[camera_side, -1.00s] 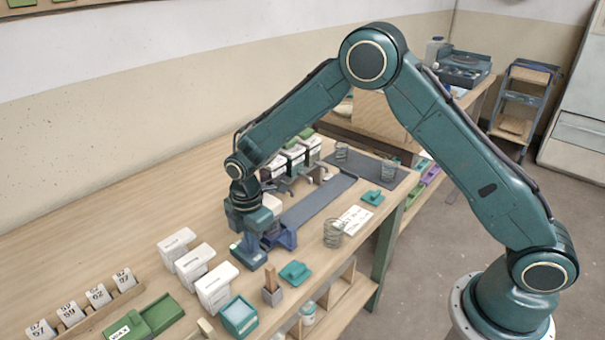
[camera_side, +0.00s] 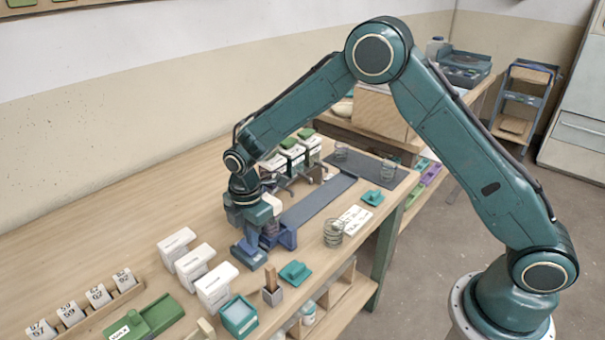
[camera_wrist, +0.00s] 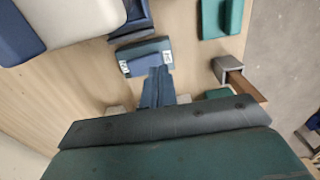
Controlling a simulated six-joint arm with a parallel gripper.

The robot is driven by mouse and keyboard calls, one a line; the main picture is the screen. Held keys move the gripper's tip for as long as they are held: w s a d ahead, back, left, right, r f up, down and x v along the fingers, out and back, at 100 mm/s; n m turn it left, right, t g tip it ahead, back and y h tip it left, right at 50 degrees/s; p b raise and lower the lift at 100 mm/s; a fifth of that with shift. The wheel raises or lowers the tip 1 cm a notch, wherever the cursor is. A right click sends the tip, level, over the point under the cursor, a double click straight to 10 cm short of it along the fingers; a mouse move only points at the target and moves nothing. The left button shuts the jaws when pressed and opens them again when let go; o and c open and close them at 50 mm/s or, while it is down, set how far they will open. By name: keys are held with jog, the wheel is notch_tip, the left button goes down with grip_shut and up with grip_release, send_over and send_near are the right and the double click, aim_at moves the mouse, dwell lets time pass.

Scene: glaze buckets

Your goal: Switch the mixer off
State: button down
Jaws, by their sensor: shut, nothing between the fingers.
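A small dark-blue switch box (camera_side: 248,255) sits on the bench under my gripper. In the wrist view the box (camera_wrist: 145,57) has small white labels at its two ends; their lettering is too small to read. My gripper (camera_wrist: 158,80) is shut and empty, its fingertips at the near edge of the box in that view. In the side view my gripper (camera_side: 251,236) is just above the box; I cannot tell whether it touches. What looks like the mixer (camera_side: 287,238), with a blue base, stands right behind the gripper and is partly hidden. White and blue bodywork (camera_wrist: 60,20) fills the wrist view's upper left.
White tubs (camera_side: 213,285) stand in a row at front left. A grey pot with a brush (camera_side: 272,295) and a teal block (camera_side: 295,272) are at front right. A wire coil (camera_side: 333,233) stands further right.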

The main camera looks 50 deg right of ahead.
jog(key=shift+r, duration=2.4)
notch_tip(320, 180, up, 10)
jog(key=r+m+t, duration=0.1)
jog(key=m, duration=0.3)
send_over(254, 252)
jog(key=s+d, duration=0.4)
jog(key=s, duration=0.1)
jog(key=s+d+r+m+t, duration=0.2)
jog(key=s+d+r+m, duration=0.3)
jog(key=s+r, duration=0.25)
jog(key=s+d+r+m+t, duration=0.1)
jog(key=s+m, duration=0.3)
jog(key=s, duration=0.5)
jog(key=s+d+m+t, duration=0.1)
jog(key=s+d+m, duration=0.2)
jog(key=s, duration=0.6)
jog(key=shift+d+r+m+t, duration=0.3)
jog(key=shift+r+m, duration=0.1)
jog(key=shift+m, duration=0.6)
